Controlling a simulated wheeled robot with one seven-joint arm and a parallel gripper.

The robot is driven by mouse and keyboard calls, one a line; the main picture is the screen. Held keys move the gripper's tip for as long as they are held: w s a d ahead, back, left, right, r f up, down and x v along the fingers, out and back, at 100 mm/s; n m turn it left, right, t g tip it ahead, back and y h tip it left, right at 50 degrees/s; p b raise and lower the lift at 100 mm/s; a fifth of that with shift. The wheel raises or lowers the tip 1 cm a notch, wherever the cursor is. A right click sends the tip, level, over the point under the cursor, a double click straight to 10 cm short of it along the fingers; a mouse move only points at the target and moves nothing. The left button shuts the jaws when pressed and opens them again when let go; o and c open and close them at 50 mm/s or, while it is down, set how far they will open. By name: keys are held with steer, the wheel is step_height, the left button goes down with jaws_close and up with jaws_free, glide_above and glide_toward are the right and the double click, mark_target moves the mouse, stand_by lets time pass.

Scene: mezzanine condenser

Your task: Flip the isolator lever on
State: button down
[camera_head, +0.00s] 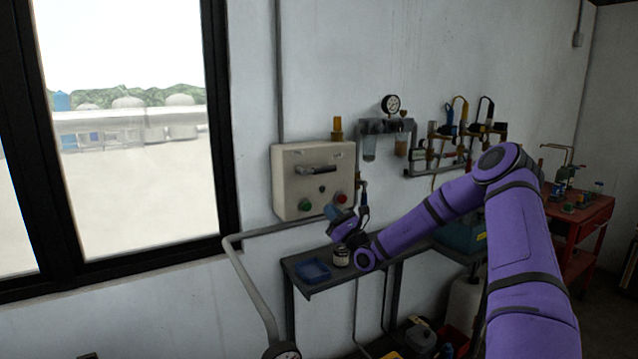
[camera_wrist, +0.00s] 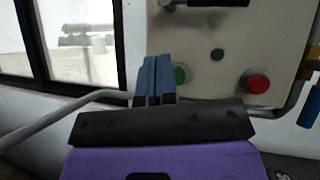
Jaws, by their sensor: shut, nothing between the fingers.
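The isolator box (camera_head: 290,196) is a cream panel on the wall, left of centre in the head view. Its dark lever (camera_head: 318,170) lies roughly horizontal across the upper front. In the wrist view, the lever (camera_wrist: 212,3) is cut off by the top edge, above and right of my fingers. My gripper (camera_head: 331,211) is at the panel's lower front, below the lever. In the wrist view, my gripper (camera_wrist: 156,62) has its blue fingers together with nothing between them. I cannot tell whether the fingertips touch the panel.
A green button (camera_wrist: 180,75) and a red button (camera_wrist: 256,82) are on the lower panel, with a small dark knob (camera_wrist: 217,54) between them. A blue-handled valve (camera_wrist: 310,114) hangs at right. Below is a shelf (camera_head: 325,283) with a blue tray (camera_head: 313,270) and a jar (camera_head: 341,258).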

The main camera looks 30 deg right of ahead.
mark_target(319, 170)
steer(key=d+f+m+h, duration=0.1)
steer(key=m+h, duration=0.1)
steer(key=d+f+m+t+h, duration=0.1)
steer(key=d+m+h, duration=0.1)
steer(key=w+d+f+m+h, duration=0.1)
steer(key=h, duration=0.2)
steer(key=shift+w+d+m+t, duration=0.1)
steer(key=shift+d+m+t, duration=0.2)
steer(key=shift+d+m, duration=0.1)
steer(key=s+r+x, duration=0.1)
steer(key=r+x, duration=0.1)
steer(key=x, duration=1)
steer(key=shift+r, duration=0.35)
steer(key=shift+w+r, duration=0.1)
